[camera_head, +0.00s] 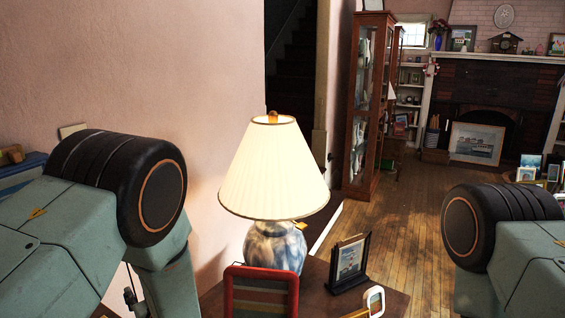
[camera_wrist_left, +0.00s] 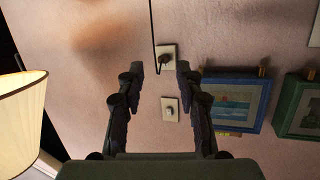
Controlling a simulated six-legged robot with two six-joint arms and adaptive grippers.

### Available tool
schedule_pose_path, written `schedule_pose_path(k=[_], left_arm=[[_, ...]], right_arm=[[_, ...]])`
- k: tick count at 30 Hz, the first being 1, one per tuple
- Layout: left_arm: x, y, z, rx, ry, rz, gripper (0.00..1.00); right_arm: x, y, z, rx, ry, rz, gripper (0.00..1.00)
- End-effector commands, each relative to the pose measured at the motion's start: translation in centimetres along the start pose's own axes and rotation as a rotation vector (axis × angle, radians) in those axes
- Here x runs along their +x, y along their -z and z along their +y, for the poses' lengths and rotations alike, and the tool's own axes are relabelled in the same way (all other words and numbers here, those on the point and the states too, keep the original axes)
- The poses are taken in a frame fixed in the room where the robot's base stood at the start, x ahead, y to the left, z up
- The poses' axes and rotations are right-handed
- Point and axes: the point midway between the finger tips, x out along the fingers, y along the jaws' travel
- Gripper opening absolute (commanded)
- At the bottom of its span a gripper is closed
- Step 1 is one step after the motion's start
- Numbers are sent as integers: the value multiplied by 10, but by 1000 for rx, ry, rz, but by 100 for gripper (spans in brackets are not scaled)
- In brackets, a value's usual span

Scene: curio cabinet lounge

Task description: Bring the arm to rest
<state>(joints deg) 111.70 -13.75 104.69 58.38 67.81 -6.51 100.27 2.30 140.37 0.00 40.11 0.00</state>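My left gripper (camera_wrist_left: 160,72) shows in the left wrist view. Its two dark fingers stand apart with nothing between them, facing the pinkish wall. A wall socket (camera_wrist_left: 166,57) with a cord and a second wall plate (camera_wrist_left: 170,109) show behind the gap. In the head view my left arm (camera_head: 60,245) is bent at the left edge and my right arm (camera_head: 520,265) comes in at the lower right.
A lit lamp (camera_head: 275,175) stands close right of my left arm, beside a dark photo frame (camera_head: 349,260) and a red frame (camera_head: 262,290) on a wooden table. A glass cabinet (camera_head: 368,110) stands farther back. Wooden floor (camera_head: 410,215) is open between.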

Motion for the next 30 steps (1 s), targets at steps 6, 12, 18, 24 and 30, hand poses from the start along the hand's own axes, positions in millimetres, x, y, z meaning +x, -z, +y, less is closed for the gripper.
schedule_pose_path(k=[6, 12, 18, 24, 30], left_arm=[[-30, -108, -20, 203, -201, -308, 36], [-97, -212, -67, 389, -364, -656, 36], [-184, -286, -129, 529, -489, -989, 36], [-250, -327, -180, 580, -549, -1215, 36], [-254, -339, -188, 567, -527, -1241, 36]], right_arm=[[14, 0, 0, 0, 0, 0, 40], [31, 0, 0, 0, 0, 0, 40], [50, 0, 0, 0, 0, 0, 40], [71, 0, 0, 0, 0, 0, 40], [78, 0, 0, 0, 0, 0, 40]])
